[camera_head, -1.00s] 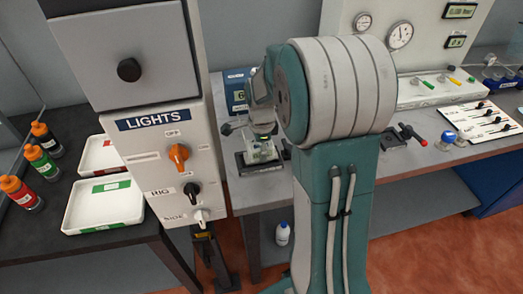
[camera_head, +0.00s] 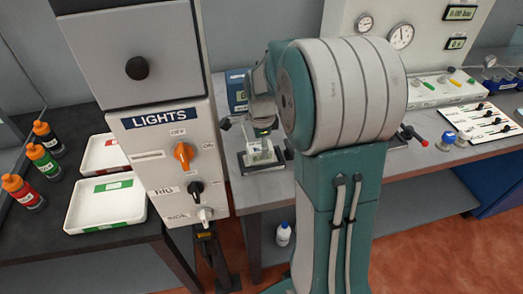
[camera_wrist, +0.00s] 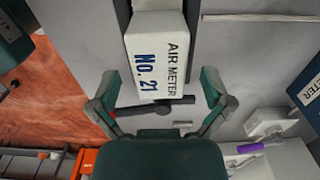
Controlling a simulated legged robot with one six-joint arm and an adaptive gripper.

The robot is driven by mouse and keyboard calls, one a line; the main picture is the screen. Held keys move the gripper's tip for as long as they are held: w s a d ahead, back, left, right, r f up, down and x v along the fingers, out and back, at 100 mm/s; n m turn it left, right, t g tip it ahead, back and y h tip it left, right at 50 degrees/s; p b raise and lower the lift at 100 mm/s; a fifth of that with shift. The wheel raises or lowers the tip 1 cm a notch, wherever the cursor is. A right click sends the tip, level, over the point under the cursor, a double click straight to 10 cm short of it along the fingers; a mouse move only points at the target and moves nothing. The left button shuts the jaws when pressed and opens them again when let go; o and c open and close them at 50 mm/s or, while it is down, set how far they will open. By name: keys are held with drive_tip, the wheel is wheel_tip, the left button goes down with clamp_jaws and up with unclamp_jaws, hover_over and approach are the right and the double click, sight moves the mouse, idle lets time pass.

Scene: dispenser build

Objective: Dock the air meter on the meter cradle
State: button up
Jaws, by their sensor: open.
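The air meter is a white box (camera_wrist: 157,66) marked "AIR METER No. 21" in the wrist view, at the upper middle. My gripper (camera_wrist: 160,88) is open, with one teal finger on each side of the box and visible gaps between. I cannot tell whether the box rests on something. A dark bar and round knob lie just below its lettered end. I cannot identify the meter cradle for certain.
A blue device with a display (camera_head: 237,92) stands behind my gripper. The tall LIGHTS cabinet (camera_head: 168,165) is close on the left. Right of my arm are a white panel with dark pegs (camera_head: 482,122) and a red-tipped handle (camera_head: 413,136). White trays (camera_head: 105,206) lie far left.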

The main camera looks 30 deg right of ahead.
wheel_tip(320, 180, up, 9)
drive_tip(key=shift+r, duration=0.1)
drive_tip(key=shift+s, duration=0.1)
idle(0.6)
